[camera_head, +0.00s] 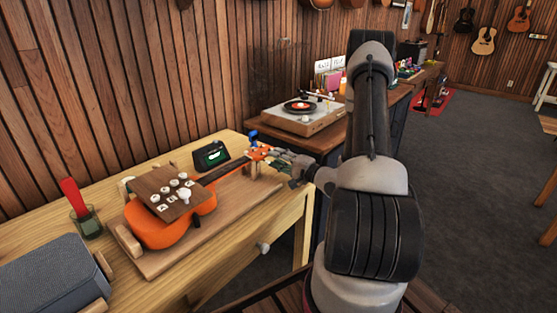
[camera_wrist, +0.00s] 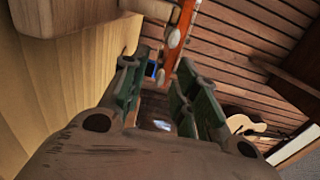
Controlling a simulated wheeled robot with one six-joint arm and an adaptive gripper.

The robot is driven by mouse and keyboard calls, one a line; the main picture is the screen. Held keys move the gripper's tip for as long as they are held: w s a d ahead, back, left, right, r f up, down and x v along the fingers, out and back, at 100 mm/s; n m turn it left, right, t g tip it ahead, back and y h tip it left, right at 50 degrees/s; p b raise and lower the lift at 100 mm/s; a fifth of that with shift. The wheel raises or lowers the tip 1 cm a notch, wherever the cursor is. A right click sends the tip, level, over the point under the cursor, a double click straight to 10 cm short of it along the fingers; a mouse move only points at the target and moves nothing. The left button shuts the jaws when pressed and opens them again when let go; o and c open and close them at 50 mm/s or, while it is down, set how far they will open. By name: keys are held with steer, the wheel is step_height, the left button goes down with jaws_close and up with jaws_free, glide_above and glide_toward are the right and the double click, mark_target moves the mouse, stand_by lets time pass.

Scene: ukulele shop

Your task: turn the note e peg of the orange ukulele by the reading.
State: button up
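The orange ukulele (camera_head: 160,232) lies on a wooden cradle on the workbench, its neck pointing right and its headstock (camera_head: 258,153) at the bench's right end. My gripper (camera_head: 296,168) is beside the headstock. In the wrist view, my gripper (camera_wrist: 158,88) is open, with a gap between its green-padded fingers. The orange headstock (camera_wrist: 184,38) reaches down towards the gap, with pale pegs (camera_wrist: 173,38) along its edge. The lowest peg is near the fingertips; I cannot tell whether they touch it.
A brown board with lettered knobs (camera_head: 160,184) sits over the ukulele's body. A grey speaker (camera_head: 50,275) and a glass with a red item (camera_head: 85,223) stand at the left. A turntable (camera_head: 303,118) is behind my arm. Open floor (camera_head: 470,190) lies right.

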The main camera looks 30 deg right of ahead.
jaws_close()
steer(key=m, duration=0.5)
steer(key=shift+m, duration=2.4)
jaws_free()
